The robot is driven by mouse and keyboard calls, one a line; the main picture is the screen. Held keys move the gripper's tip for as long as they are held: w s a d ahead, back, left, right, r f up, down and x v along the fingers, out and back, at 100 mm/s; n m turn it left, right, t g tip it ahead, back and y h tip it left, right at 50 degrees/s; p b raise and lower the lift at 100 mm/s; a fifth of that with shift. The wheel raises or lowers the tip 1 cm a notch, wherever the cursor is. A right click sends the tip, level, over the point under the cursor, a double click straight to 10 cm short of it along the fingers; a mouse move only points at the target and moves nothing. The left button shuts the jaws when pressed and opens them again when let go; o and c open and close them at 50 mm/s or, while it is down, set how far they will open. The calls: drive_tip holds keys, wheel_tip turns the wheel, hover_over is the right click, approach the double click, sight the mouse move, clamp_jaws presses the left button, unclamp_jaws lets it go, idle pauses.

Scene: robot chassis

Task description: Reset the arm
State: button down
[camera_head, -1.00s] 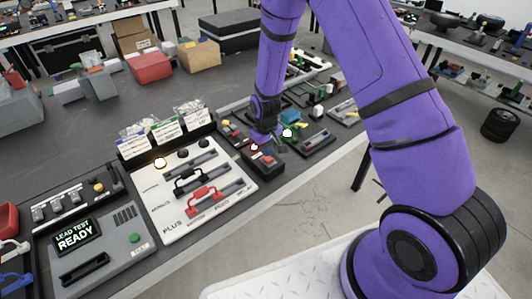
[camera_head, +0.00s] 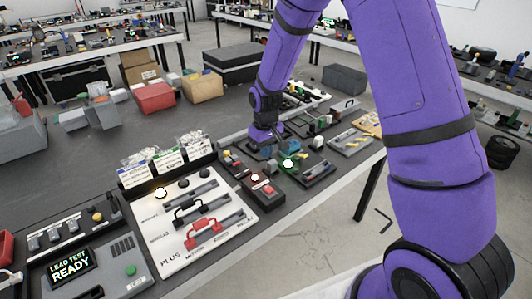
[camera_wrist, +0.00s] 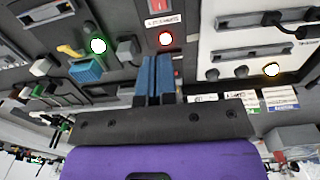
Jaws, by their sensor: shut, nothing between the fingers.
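My purple arm (camera_head: 430,120) reaches over the workbench from the right. My gripper (camera_wrist: 153,62) is shut, with its two blue fingers side by side and nothing between them. In the head view it is small and partly blends with the bench items, above the back part of the panels. In the wrist view the fingers point toward a box with a red switch (camera_wrist: 158,8) and a lit red-ringed light (camera_wrist: 166,39). I see a gap around the fingertips, but cannot tell their exact height.
A white panel (camera_head: 165,240) with black and red handles and a "LEAD TEST READY" tester (camera_head: 110,265) stand at the front left. A lit green button (camera_head: 288,163) is near my gripper. Boxes (camera_head: 155,97) stand farther back. Bare floor (camera_head: 310,245) lies before the bench.

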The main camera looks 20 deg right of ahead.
drive_tip(key=s+d+r+m+t, duration=0.15)
drive_tip(key=s+r, duration=0.35)
drive_tip(key=r, duration=0.6)
drive_tip(key=s+d+r+t, duration=0.1)
drive_tip(key=s+d+r, duration=0.3)
drive_tip(key=r, duration=0.7)
drive_tip(key=s+r+m+t, duration=0.1)
drive_tip(key=s+r, duration=0.3)
drive_tip(key=s, duration=0.7)
drive_tip(key=s+d+r+m+t, duration=0.1)
drive_tip(key=s+r, duration=0.4)
drive_tip(key=s, duration=0.5)
drive_tip(key=shift+s+d+t, duration=0.3)
drive_tip(key=shift+s+t, duration=0.05)
